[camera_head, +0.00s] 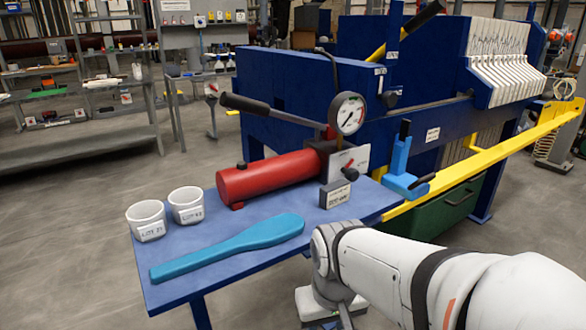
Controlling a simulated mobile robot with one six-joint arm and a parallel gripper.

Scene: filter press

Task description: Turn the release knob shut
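A red hydraulic pump (268,178) lies on the blue side table (225,265), with a long black handle (268,112) and a round pressure gauge (348,113) above it. My white arm enters from the lower right and bends near the table's front edge. My gripper's fingers do not show, and nothing of mine touches the knob.
Two white labelled cups (147,220) and a teal paddle (235,248) lie on the table's left and front. A small labelled block (335,194) stands just in front of the knob. A light-blue lever fitting (402,178) stands to its right, near the yellow rail (455,172).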

